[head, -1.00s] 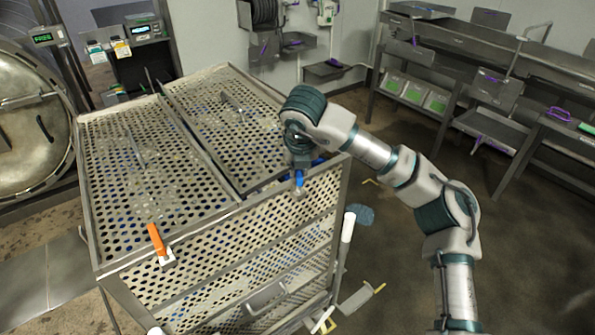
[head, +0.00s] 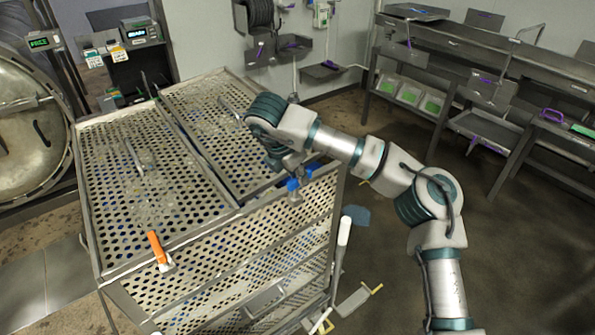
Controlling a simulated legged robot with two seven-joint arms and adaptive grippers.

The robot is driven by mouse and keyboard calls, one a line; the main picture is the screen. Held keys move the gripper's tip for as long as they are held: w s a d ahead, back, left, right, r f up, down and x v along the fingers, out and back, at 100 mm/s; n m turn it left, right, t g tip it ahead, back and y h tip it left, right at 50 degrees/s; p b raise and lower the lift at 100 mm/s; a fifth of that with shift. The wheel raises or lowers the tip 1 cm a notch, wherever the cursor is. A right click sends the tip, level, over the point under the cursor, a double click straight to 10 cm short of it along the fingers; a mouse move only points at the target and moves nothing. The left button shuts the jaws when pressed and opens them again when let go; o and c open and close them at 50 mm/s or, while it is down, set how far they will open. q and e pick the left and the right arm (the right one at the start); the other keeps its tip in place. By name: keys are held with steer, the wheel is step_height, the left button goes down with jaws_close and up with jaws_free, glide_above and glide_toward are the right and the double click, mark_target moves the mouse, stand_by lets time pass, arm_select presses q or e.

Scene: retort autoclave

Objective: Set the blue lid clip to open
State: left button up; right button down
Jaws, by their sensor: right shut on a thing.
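The blue lid clip (head: 293,184) is at the top front edge of the perforated metal crate (head: 195,215), near its right corner. My right gripper (head: 289,178) is down at the clip and shut on it. The gripper and wrist hide part of the clip, so its exact angle is hard to tell. An orange clip (head: 157,248) stands on the same edge farther left. My left gripper is not in view.
A round metal autoclave door (head: 28,130) is at the left. A white-handled tool (head: 343,235) leans beside the crate's right side. Metal benches (head: 480,60) line the back right. The floor on the right is clear.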

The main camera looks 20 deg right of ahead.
steer(key=shift+f+m, duration=0.1)
steer(key=shift+m, duration=0.6)
steer(key=shift+g+p, duration=0.3)
steer(key=c, duration=1.1)
jaws_free()
steer(key=shift+w, duration=0.1)
steer(key=shift+r, duration=0.25)
steer(key=v, duration=0.7)
steer(key=a+v, duration=0.1)
steer(key=v, duration=0.3)
steer(key=shift+r, duration=0.1)
steer(key=shift+d, duration=0.1)
